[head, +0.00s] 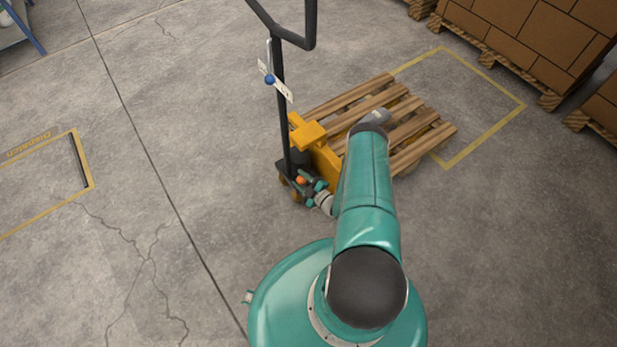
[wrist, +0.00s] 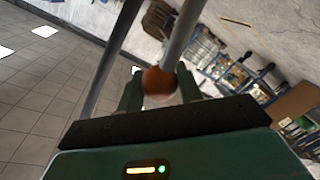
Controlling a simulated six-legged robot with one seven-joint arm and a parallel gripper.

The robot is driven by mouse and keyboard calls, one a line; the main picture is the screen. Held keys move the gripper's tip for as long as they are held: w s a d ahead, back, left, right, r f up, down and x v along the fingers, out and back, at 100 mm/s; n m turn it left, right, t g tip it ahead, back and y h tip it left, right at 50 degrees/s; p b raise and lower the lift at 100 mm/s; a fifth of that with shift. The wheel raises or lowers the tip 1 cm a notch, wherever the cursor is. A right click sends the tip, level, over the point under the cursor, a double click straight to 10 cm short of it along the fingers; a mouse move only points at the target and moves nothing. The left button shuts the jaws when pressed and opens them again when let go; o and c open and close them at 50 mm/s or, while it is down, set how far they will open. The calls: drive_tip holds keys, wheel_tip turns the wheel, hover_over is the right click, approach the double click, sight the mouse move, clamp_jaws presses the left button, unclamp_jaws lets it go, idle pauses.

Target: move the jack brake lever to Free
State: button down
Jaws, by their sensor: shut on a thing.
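The jack is yellow (head: 322,155) with a tall black handle (head: 282,120), and it stands under a wooden pallet. The brake lever's orange ball knob (head: 301,180) is low beside the foot of the handle. The knob (wrist: 158,82) also shows in the wrist view, at the end of a grey rod. My gripper (head: 309,184) is at the knob, its fingers on either side, shut on it. The wrist view shows the two green fingers of my gripper (wrist: 160,90) flanking the knob. The lever's position markings are not readable.
A blue knob (head: 270,79) and a white label plate (head: 283,90) are higher on the handle. The pallet (head: 400,115) lies behind the jack, near a yellow floor outline (head: 484,73). Stacked boxes (head: 530,40) stand at the back right. The floor on the left is open.

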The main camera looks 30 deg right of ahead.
drive_tip(key=shift+a+f, duration=0.3)
drive_tip(key=shift+a, duration=0.6)
drive_tip(key=shift+a+f, duration=0.3)
drive_tip(key=shift+a, duration=0.55)
drive_tip(key=shift+s+a, duration=0.1)
drive_tip(key=c, duration=1)
unclamp_jaws()
drive_tip(key=shift+o, duration=0.2)
drive_tip(key=s+d+r, duration=0.1)
drive_tip(key=s+d, duration=0.1)
drive_tip(key=s, duration=1.1)
drive_tip(key=shift+s+d+r, duration=0.2)
drive_tip(key=shift+s+d, duration=0.05)
